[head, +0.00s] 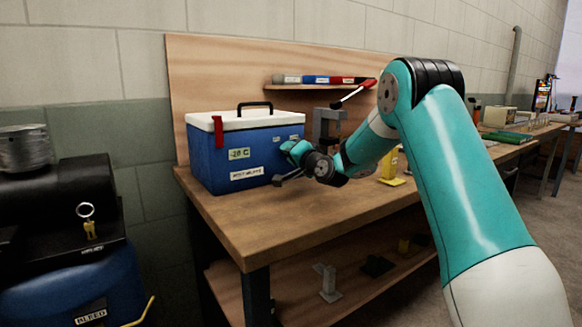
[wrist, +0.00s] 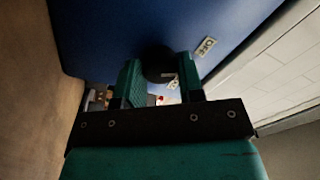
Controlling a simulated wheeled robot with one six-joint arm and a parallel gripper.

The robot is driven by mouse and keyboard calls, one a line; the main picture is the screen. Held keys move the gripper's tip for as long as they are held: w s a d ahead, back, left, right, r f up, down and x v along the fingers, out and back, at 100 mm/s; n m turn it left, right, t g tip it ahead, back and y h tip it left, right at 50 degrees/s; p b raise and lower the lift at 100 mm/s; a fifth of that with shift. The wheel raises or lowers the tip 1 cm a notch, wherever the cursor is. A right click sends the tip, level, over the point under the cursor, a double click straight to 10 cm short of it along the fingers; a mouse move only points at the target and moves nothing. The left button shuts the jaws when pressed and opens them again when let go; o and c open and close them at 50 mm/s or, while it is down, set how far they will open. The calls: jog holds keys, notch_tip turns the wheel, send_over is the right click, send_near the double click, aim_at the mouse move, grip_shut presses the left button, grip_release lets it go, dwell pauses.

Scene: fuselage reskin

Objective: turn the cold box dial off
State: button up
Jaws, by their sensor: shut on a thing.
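The cold box (head: 217,160) is blue with a white lid and a black handle, and stands on the workbench. Its front carries a "-20 C" label and a red latch strap. My arm reaches to the box's right side in the head view, where the dial is hidden. In the wrist view the dark round dial (wrist: 157,62) sits on the blue box wall (wrist: 110,30). My gripper (wrist: 160,78) has its green fingers closed on either side of the dial. An "OFF" label (wrist: 206,46) lies right of the dial, and another small label (wrist: 173,84) shows between the fingers.
The wooden workbench (head: 260,222) has a back panel and a small shelf (head: 300,87) of coloured items above. A grey clamp-like stand (head: 328,125) and a yellow object (head: 392,168) are close to my arm. A black and blue machine (head: 60,215) stands at left.

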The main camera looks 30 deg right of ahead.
jog(key=shift+f+n+b, duration=0.15)
jog(key=shift+n+b, duration=1.85)
jog(key=o, duration=0.9)
jog(key=shift+s, duration=0.1)
jog(key=s, duration=0.4)
jog(key=s+b, duration=0.1)
jog(key=s, duration=0.6)
jog(key=shift+s+d+f+b, duration=0.2)
jog(key=shift+s+d+b, duration=0.05)
jog(key=shift+s+b, duration=0.15)
